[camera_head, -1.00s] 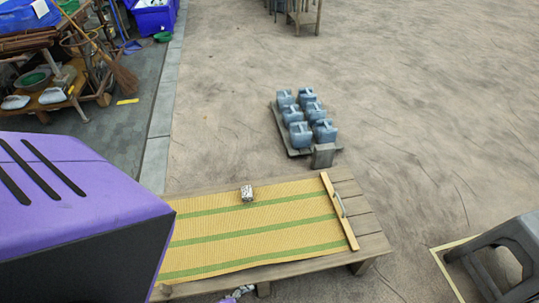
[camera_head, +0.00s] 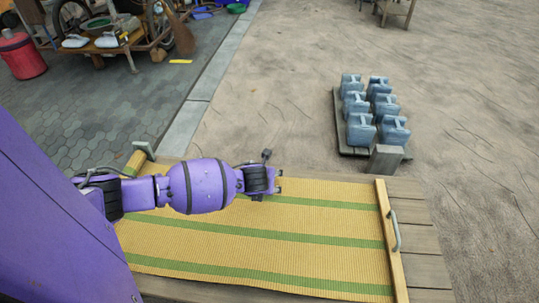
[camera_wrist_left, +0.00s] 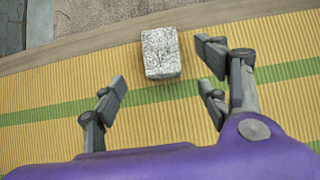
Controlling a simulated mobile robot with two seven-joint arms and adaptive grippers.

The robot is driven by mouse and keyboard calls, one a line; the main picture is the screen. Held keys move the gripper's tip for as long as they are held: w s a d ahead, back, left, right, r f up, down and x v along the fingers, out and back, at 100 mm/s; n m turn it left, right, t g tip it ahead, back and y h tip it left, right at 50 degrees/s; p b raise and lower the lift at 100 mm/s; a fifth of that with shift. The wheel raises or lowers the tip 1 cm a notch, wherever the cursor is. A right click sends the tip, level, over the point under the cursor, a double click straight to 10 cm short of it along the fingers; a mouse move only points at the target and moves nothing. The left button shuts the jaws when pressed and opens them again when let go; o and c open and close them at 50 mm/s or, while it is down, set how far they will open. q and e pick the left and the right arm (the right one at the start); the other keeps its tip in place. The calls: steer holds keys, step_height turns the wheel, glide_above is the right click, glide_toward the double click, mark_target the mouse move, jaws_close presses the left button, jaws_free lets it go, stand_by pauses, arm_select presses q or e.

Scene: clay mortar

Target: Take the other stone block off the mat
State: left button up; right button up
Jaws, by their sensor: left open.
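The stone block (camera_wrist_left: 161,53) is a grey-white speckled block resting on the yellow mat (camera_wrist_left: 45,85) near its edge, just off a green stripe. In the head view it does not show and seems hidden by my left gripper (camera_head: 279,182), which is above the far part of the mat (camera_head: 300,235). In the left wrist view, my left gripper (camera_wrist_left: 165,80) is open and empty. Its fingers are spread to either side, with the block a little beyond the gap between them. I cannot tell whether they touch it. My right gripper is not in view.
The mat lies on a low wooden table, with a wooden bar with a metal handle (camera_head: 394,230) across its right end. Several blue-grey containers (camera_head: 362,130) stand on a pallet behind. A cluttered cart (camera_head: 110,35) is at the upper left.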

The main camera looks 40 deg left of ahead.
arm_select(q)
steer(key=shift+w+a+f, duration=0.25)
steer(key=shift+w+f, duration=0.1)
steer(key=shift+w, duration=0.05)
steer(key=shift+b+x, duration=0.65)
steer(key=shift+x, duration=0.2)
steer(key=b+x, duration=0.3)
steer(key=x, duration=0.1)
steer(key=shift+w+d+f, duration=0.1)
steer(key=shift+f, duration=0.15)
steer(key=shift+w+f, duration=0.2)
steer(key=shift+r, duration=0.2)
steer(key=shift+c, duration=0.5)
steer(key=c, duration=1.4)
steer(key=shift+c, duration=0.9)
steer(key=shift+w, duration=0.1)
